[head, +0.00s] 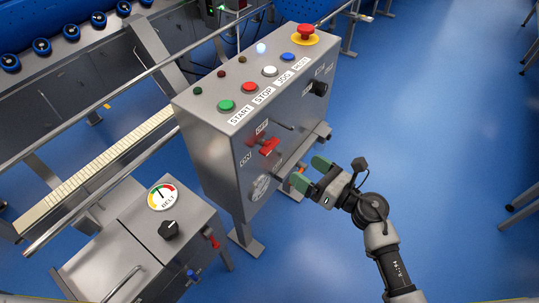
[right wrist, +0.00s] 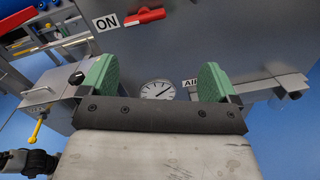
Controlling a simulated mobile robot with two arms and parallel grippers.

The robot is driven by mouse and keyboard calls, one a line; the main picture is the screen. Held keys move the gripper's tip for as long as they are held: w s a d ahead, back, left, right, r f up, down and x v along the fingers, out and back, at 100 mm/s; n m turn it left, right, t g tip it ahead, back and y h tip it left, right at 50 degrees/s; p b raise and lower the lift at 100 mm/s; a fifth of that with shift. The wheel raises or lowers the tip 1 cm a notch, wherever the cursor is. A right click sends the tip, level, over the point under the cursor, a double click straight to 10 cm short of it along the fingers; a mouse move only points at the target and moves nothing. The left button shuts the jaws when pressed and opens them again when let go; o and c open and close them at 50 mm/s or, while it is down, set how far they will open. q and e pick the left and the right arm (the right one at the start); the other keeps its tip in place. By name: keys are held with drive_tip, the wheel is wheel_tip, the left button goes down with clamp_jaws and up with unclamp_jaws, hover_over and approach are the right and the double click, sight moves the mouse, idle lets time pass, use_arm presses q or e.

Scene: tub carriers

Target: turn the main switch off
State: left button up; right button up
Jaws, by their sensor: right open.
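The main switch is a red handle (head: 265,146) on the front of the grey control box (head: 208,150). An OFF label (head: 262,127) sits above it and an ON label (head: 245,158) to its left. My left gripper is not in view.
Buttons and a red emergency stop (head: 305,33) top the box. A black knob (head: 318,88) is on its right front. A round gauge (right wrist: 158,90) sits below the switch. A belt cabinet (head: 150,250) stands at lower left.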

sight(274, 148)
drive_tip(key=w+a+r+n, duration=0.1)
drive_tip(key=a, duration=0.1)
drive_tip(key=w+a+r+n, duration=0.1)
drive_tip(key=w+a, duration=0.1)
drive_tip(key=a, duration=0.1)
drive_tip(key=w+a+n+g, duration=0.1)
drive_tip(key=a+n, duration=0.1)
drive_tip(key=shift+w+a+r+y, duration=0.25)
drive_tip(key=shift+a+r+y, duration=0.05)
drive_tip(key=shift+a+r, duration=0.1)
drive_tip(key=shift+w+a, duration=0.45)
drive_tip(key=shift+a, duration=0.15)
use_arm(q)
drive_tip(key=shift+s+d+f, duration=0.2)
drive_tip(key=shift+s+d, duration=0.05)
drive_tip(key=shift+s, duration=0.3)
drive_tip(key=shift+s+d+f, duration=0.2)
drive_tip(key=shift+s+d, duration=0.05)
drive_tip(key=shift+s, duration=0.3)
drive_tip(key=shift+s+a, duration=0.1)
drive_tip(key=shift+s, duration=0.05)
use_arm(e)
drive_tip(key=shift+c, duration=0.3)
drive_tip(key=c, duration=0.9)
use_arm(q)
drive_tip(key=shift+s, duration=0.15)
